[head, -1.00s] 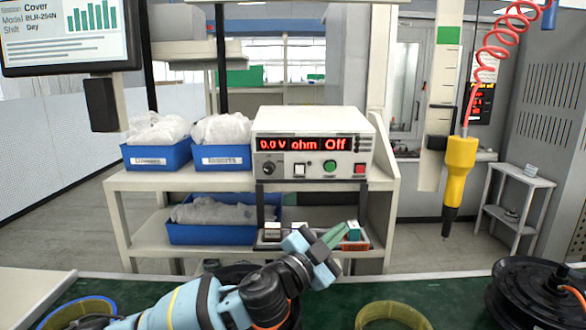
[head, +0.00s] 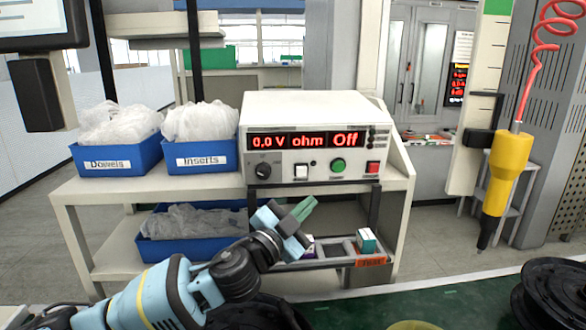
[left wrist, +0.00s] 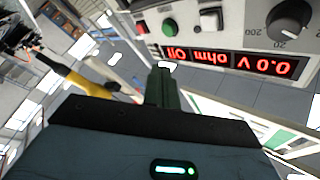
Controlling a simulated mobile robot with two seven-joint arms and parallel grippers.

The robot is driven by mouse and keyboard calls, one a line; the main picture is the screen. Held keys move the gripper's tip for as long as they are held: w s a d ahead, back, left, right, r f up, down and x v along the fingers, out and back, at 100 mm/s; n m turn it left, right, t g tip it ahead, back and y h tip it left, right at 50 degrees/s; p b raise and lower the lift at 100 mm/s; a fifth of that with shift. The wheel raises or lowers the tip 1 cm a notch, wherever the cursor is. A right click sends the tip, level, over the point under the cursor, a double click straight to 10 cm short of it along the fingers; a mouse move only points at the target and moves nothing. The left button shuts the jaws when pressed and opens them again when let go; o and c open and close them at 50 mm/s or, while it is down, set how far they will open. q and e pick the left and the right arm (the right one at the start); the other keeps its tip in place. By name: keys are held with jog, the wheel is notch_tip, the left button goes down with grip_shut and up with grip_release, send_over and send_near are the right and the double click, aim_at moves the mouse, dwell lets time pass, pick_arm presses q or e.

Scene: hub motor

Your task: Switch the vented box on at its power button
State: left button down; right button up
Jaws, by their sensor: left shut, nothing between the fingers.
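The vented box (head: 315,110) is a cream instrument on the shelf unit's top, its red display reading "0.0 V ohm Off". Its front carries a black knob (head: 263,170), a white switch (head: 301,171), a round green button (head: 338,165) and a red square button (head: 373,168). No power label is readable. My left gripper (head: 304,208) is shut and empty, its green fingers pointing up and right, below the front panel and apart from it. In the left wrist view the panel appears upside down, with the green button (left wrist: 169,26) just beyond the fingertips (left wrist: 161,73).
Blue bins labelled Dowels (head: 117,159) and Inserts (head: 200,157) stand left of the box. Another blue bin (head: 190,250) and a tray (head: 335,262) with small boxes sit below. A yellow tool (head: 501,172) hangs at right. The green bench (head: 450,288) lies in front.

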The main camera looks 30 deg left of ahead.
aim_at(301, 171)
pick_arm(q)
jog(key=shift+a, duration=0.1)
pick_arm(e)
jog(key=shift+w+a, duration=0.1)
jog(key=shift+a, duration=0.1)
jog(key=shift+d, duration=0.1)
pick_arm(q)
jog(key=w+a, duration=0.1)
jog(key=w, duration=0.1)
jog(key=w+a+r, duration=0.1)
jog(key=w+a, duration=0.1)
jog(key=w+a+b, duration=0.1)
jog(key=w+a, duration=0.1)
jog(key=w, duration=0.1)
jog(key=shift+a+r, duration=0.1)
jog(key=shift+r, duration=0.05)
pick_arm(e)
jog(key=shift+s+f, duration=0.45)
jog(key=shift+f, duration=0.25)
jog(key=shift+s+f, duration=0.1)
dwell(0.6)
